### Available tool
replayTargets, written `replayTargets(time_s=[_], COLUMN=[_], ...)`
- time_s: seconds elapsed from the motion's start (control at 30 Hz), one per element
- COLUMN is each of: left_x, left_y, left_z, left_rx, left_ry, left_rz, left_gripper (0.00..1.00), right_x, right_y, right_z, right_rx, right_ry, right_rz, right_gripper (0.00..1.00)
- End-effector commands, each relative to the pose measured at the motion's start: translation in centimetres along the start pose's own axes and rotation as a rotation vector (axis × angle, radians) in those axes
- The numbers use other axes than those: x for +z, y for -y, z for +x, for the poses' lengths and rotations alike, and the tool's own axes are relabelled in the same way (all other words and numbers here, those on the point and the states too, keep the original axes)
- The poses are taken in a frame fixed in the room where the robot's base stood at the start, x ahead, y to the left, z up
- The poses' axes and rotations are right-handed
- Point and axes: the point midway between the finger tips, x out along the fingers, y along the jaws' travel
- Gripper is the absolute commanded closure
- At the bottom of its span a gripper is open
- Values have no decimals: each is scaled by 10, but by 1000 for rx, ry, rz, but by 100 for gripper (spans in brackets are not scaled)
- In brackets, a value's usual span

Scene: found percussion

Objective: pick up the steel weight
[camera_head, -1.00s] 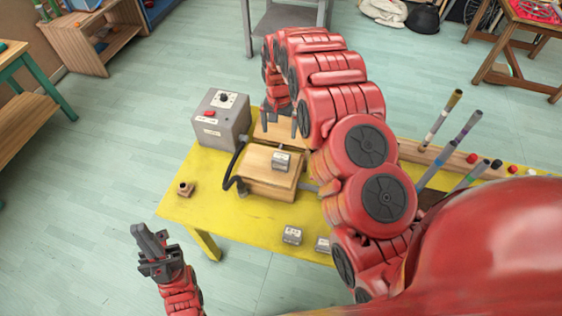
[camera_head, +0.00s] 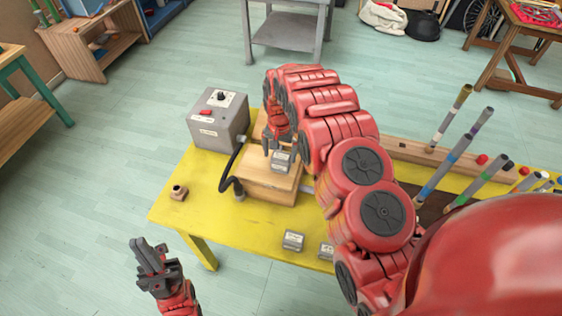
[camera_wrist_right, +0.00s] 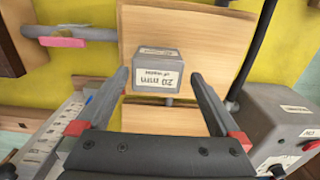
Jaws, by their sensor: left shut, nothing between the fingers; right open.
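A grey metal-looking block, apparently the steel weight (camera_head: 281,161), sits on a pale wooden box (camera_head: 262,187) on the yellow table. In the right wrist view the weight (camera_wrist_right: 157,67) has a white label reading "20 mm". My right gripper (camera_head: 278,146) is open and hangs just over the weight, partly covering it in the head view. In the wrist view its two fingers (camera_wrist_right: 159,76) point toward the weight's left and right sides. My left gripper (camera_head: 149,256) is shut and empty, off the table's front left.
A grey control box (camera_head: 217,122) with a black cable stands at the back left. Colored sticks (camera_head: 452,117) rise at the right. A small wooden piece (camera_head: 179,193) lies at the left corner.

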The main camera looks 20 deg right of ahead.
Motion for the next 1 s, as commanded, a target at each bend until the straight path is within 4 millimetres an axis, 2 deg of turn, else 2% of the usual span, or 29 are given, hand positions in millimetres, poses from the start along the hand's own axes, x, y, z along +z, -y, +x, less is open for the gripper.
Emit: replayTargets(time_s=[0.2, 0.43, 0.77, 0.83, 1.0], left_x=[-4, -5, -5, -5, -5], left_y=[1, 2, 2, 2, 2], left_z=[26, 31, 31, 31, 31], left_rx=[0, 0, 0, 0, 0], left_ry=[0, 0, 0, 0, 0], left_rz=[0, 0, 0, 0, 0], left_gripper=[100, 100, 100, 100, 100], right_x=[2, 0, 1, 1, 1], right_y=[-5, -4, -4, -4, -4], right_z=[20, 42, 46, 46, 46], right_rx=[2, -1, -1, -1, -1], right_ry=[2, -3, -1, -1, -1], right_rz=[1, 0, 0, 0, 0], right_gripper=[0, 0, 0, 7, 38])
